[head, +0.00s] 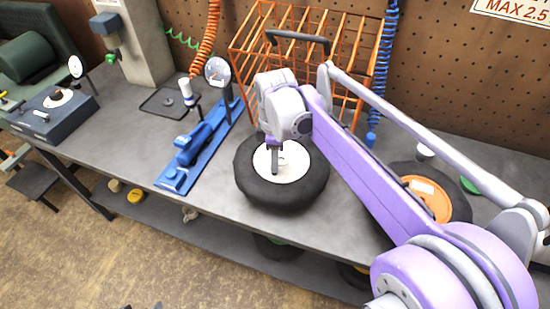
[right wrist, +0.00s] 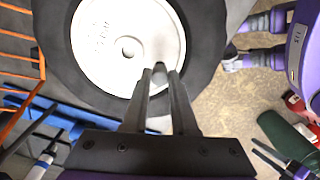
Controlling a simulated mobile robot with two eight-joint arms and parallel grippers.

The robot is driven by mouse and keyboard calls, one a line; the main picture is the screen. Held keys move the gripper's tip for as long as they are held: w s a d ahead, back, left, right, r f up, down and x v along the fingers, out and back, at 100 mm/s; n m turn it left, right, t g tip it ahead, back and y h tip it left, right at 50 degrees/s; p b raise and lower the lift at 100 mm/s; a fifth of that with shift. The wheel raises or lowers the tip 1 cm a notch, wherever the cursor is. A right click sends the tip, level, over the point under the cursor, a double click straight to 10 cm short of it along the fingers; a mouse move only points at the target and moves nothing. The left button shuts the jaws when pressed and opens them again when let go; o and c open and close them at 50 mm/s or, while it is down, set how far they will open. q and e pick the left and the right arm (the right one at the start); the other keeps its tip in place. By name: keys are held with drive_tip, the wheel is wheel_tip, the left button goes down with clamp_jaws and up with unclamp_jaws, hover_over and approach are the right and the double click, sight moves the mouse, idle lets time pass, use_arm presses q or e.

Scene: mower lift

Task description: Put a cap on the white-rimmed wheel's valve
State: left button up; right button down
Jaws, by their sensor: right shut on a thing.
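The white-rimmed wheel (head: 308,180) lies flat on the bench with its black tyre around a white rim; it also shows in the right wrist view (right wrist: 100,45). My right gripper (head: 274,170) points down over the rim, left of its centre in the head view. In the right wrist view its fingertips (right wrist: 159,74) are close together at the rim's lower edge, shut on a small greyish thing, probably a cap. The fingers hide most of it. I cannot tell whether it touches the valve. My left gripper is not in view.
An orange wire cage (head: 350,40) stands behind the wheel. A blue tool with a gauge (head: 190,155) and a small dark tray (head: 160,108) lie to the left. An orange-rimmed wheel (head: 432,200) lies to the right, partly behind my arm. Bare bench (head: 215,200) shows at front left.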

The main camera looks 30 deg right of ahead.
drive_tip(key=shift+f+b, duration=0.35)
drive_tip(key=shift+f, duration=0.4)
drive_tip(key=c, duration=0.6)
unclamp_jaws()
drive_tip(key=o, duration=0.3)
drive_tip(key=shift+r+p, duration=2.65)
drive_tip(key=shift+r, duration=1.15)
